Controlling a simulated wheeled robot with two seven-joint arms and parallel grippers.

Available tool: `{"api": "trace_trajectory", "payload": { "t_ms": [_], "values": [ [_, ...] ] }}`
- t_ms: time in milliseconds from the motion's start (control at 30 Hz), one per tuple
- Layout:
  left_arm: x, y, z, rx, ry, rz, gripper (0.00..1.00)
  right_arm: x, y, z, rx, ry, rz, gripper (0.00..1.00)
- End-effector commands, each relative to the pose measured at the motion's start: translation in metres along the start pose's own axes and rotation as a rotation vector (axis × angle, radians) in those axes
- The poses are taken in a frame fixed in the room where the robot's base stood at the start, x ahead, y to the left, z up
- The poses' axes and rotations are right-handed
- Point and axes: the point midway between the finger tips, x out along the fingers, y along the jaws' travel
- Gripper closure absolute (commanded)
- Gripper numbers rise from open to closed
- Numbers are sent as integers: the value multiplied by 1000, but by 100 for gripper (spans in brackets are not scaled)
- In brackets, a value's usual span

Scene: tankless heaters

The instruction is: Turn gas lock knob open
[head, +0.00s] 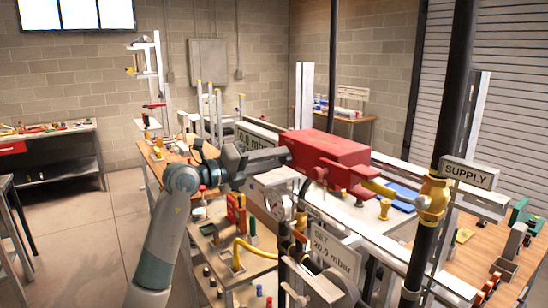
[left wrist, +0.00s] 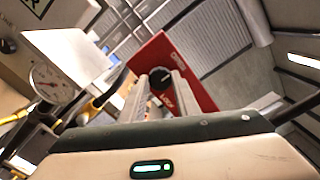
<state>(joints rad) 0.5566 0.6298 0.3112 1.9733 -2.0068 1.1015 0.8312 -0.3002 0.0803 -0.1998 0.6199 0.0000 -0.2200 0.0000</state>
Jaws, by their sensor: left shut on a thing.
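A red box (head: 325,147) stands on the rig in the middle of the head view, and its red face (left wrist: 190,72) also shows in the left wrist view. A round black knob (left wrist: 160,78) with a pale mark sits on this face. My left gripper (head: 282,155) reaches in from the left to the side of the box. In the left wrist view its two fingers (left wrist: 161,90) are on either side of the knob and shut on it. The knob is hidden in the head view. My right gripper is not in view.
A pressure gauge (head: 278,206) and a yellow hose (head: 252,252) are below my left gripper. A yellow valve (head: 432,198) on a black pipe and a SUPPLY sign (head: 468,174) are to the right. A workbench (head: 50,140) stands at the far left, with open floor before it.

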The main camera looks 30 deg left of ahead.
Motion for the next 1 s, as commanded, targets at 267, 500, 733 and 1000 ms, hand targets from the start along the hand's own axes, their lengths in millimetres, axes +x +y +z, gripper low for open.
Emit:
{"api": "trace_trajectory", "payload": {
  "t_ms": [267, 500, 733, 1000],
  "values": [
    [0, 0, 0, -7, -1, 0, 93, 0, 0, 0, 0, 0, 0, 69],
    [0, 0, 0, -7, -1, 0, 52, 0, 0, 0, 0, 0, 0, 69],
    [0, 0, 0, -6, -1, 0, 52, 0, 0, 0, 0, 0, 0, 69],
    [-10, 2, -1, -6, 0, 0, 52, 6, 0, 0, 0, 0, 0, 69]
  ]
}}
